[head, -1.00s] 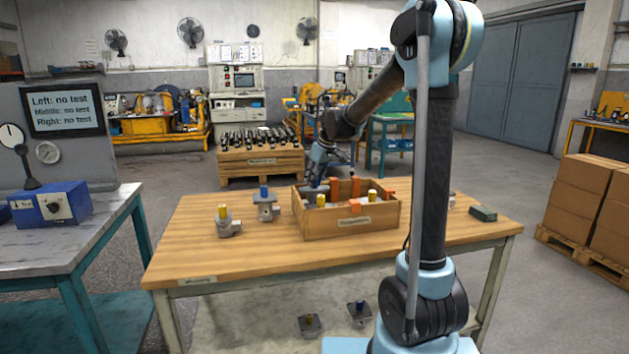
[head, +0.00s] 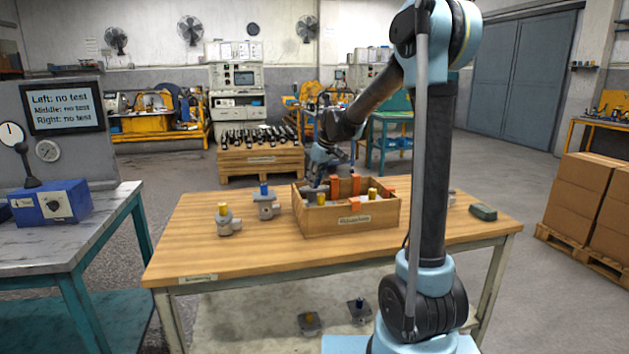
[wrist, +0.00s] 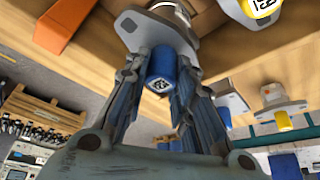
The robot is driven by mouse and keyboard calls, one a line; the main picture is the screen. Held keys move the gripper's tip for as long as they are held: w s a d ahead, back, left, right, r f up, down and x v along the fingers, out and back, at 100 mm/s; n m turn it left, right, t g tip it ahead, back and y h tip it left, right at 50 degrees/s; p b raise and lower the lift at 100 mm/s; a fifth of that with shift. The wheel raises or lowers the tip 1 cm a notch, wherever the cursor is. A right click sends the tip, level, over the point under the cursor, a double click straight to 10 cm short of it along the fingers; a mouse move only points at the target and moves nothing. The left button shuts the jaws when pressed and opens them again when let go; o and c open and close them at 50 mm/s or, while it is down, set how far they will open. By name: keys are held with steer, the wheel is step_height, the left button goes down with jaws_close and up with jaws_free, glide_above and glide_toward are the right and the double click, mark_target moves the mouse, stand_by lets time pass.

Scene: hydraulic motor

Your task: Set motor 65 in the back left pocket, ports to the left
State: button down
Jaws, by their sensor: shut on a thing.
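My gripper (wrist: 161,68) is shut on a grey motor (wrist: 155,28) with a blue, tagged cap; the tag's number is too small to read. In the head view my gripper (head: 320,178) is at the back left of the wooden crate (head: 348,226). The held motor is low at that corner, partly hidden by my gripper and the crate wall. I cannot tell whether it touches the pocket floor or which way its ports face. Orange pieces (head: 333,187) stand in the crate. Yellow-capped motors stand at its front left (head: 321,199) and front right (head: 372,195).
A yellow-capped motor (head: 228,222) and a blue-capped motor (head: 266,203) stand on the table left of the crate. A dark green block (head: 483,212) lies at right. The table's front left is clear. The left bench's display (head: 65,108) reads no test for left, middle and right.

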steer(key=shift+f, duration=0.1)
steer(key=c, duration=1.3)
jaws_free()
steer(key=v, duration=1.1)
steer(key=s+d+f+m+h, duration=0.1)
steer(key=s+d+f+m, duration=0.1)
steer(key=s+d, duration=0.7)
steer(key=s+d+f+m, duration=0.2)
steer(key=s+d+f, duration=0.2)
steer(key=s, duration=0.5)
steer(key=s+d+f+m+h, duration=0.1)
steer(key=s+d+f+m, duration=0.2)
steer(key=s+f, duration=0.5)
steer(key=s+d+f+m+h, duration=0.1)
steer(key=s+d+f, duration=0.4)
steer(key=s, duration=0.7)
step_height(320, 180, down, 2)
steer(key=shift+s+f+m+g, duration=0.1)
steer(key=shift+m+g, duration=0.2)
steer(key=shift+m, duration=0.6)
